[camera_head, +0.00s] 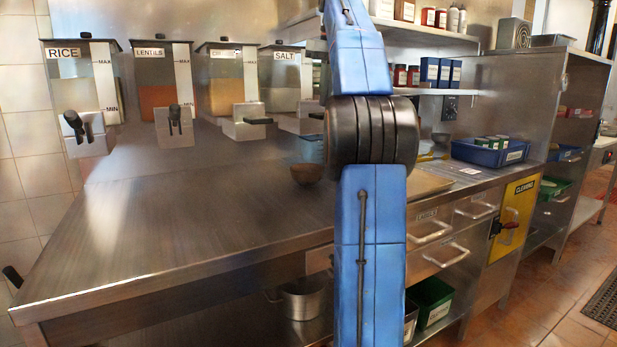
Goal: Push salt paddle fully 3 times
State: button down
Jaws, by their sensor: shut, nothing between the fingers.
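The salt dispenser (285,90) is the rightmost of the wall dispensers, with a "SALT" label near its top. Its metal spout block (300,122) shows below the bin, partly covered on the right by my blue arm. The dark bar at its right edge, by the arm, may be the salt paddle, but I cannot tell. A brown bowl (306,172) sits on the counter below the salt spout, partly hidden by the arm. My gripper is not in view; only my arm's links show, crossing the picture from bottom to top.
Rice (85,75), lentils (160,80) and another dispenser (226,85) hang left of the salt. The steel counter (190,220) is clear at left. A blue crate (488,152) stands at right; a shelf (430,38) is above.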

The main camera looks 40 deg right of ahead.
jog(key=shift+f, duration=0.65)
jog(key=shift+f, duration=1.45)
jog(key=shift+r, duration=2.1)
jog(key=shift+f, duration=0.25)
